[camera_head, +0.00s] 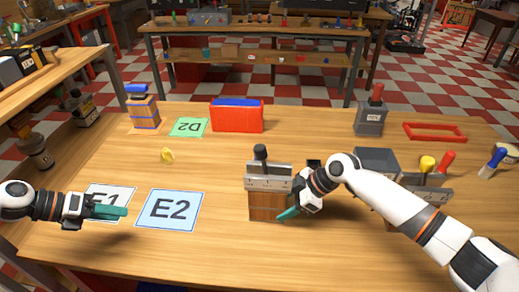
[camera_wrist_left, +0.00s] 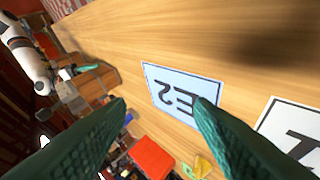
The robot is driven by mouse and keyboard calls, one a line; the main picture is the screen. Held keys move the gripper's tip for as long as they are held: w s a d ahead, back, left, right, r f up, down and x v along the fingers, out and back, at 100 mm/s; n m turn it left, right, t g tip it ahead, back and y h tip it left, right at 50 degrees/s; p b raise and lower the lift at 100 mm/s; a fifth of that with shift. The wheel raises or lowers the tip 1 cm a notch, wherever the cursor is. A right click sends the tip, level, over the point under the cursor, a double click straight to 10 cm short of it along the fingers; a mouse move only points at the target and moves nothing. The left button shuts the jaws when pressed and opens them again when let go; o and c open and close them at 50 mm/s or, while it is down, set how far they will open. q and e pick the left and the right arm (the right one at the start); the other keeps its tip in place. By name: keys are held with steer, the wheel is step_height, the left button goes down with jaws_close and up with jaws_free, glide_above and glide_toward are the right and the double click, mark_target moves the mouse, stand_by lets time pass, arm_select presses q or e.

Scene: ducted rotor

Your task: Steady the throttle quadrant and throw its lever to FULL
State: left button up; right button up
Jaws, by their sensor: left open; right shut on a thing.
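The throttle quadrant is a wooden box with a grey metal top plate (camera_head: 267,185) in the middle of the table. Its black-knobbed lever (camera_head: 260,153) stands about upright at the plate's middle; its scale marks are too small to read. My right gripper (camera_head: 289,214) is shut on the throttle quadrant at its right front side. The right hand also shows at the upper left of the left wrist view (camera_wrist_left: 88,69). My left gripper (camera_head: 125,211) is open and empty above the E1 card, well left of the quadrant. Its teal fingers stand apart in the left wrist view (camera_wrist_left: 158,115).
The E2 card (camera_head: 167,210) lies between my left gripper and the quadrant. Behind are a green D2 card (camera_head: 188,127), a red-blue box (camera_head: 236,115) and a small yellow object (camera_head: 167,155). A grey bin (camera_head: 377,161) and another lever unit (camera_head: 430,188) lie right, near my right arm.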

arm_select(q)
steer(key=w+d+r+m+g+h, duration=0.1)
steer(key=w+d+r+m+h, duration=0.2)
steer(key=d, duration=0.5)
steer(key=w+d+r+m+h, duration=0.2)
steer(key=w+d+m, duration=0.1)
steer(key=d+m, duration=0.3)
steer(key=m+h, duration=0.4)
steer(key=m, duration=0.2)
glide_toward(259, 150)
steer(key=x, duration=0.6)
steer(key=w+f+x, duration=0.1)
steer(key=x, duration=0.3)
steer(key=shift+w, duration=0.1)
jaws_close()
